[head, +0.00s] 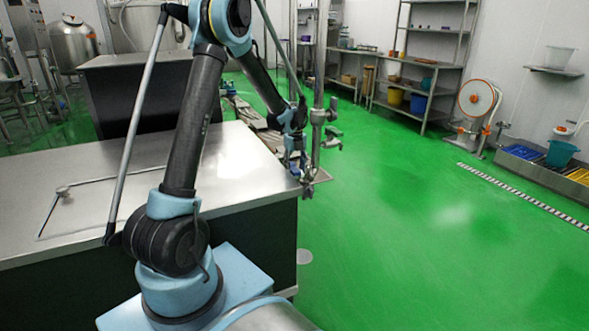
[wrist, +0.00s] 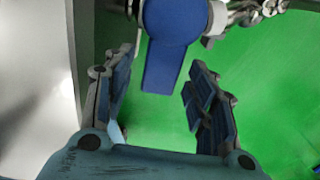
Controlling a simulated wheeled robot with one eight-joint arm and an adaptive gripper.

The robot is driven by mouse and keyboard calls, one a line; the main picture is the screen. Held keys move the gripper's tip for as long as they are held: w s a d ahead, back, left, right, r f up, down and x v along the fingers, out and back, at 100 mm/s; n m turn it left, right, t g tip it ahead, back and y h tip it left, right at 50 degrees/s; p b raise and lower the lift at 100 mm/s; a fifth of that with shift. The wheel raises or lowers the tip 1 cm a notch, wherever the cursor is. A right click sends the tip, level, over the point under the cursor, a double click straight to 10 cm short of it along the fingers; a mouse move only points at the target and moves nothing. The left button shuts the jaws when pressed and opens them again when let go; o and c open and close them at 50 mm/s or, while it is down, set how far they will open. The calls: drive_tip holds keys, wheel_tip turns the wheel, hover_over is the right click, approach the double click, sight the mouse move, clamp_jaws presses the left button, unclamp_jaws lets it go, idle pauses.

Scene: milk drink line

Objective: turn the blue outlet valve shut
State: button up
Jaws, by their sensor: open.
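The blue outlet valve handle (wrist: 165,60) is a flat paddle with a round upper end in the wrist view. Its free end points down the picture toward my palm. My gripper (wrist: 160,78) is open, with one finger on each side of the handle's lower end. Gaps show between the handle and both fingers, so neither appears to touch it. A metal fitting (wrist: 218,18) shows at the handle's upper right. In the head view my gripper (head: 305,186) is at the far right corner of the steel table, beside vertical pipework; the handle is too small to make out there.
The steel table (head: 75,185) stands close on the left of my gripper; its pale surface also fills the wrist view's left side. Upright metal pipes (head: 318,90) with fittings stand beside my gripper. The green floor (head: 430,220) to the right is open.

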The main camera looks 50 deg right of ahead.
sight(295, 170)
wheel_tip(295, 170, up, 12)
idle(0.5)
drive_tip(key=shift+w+f, duration=0.1)
idle(0.4)
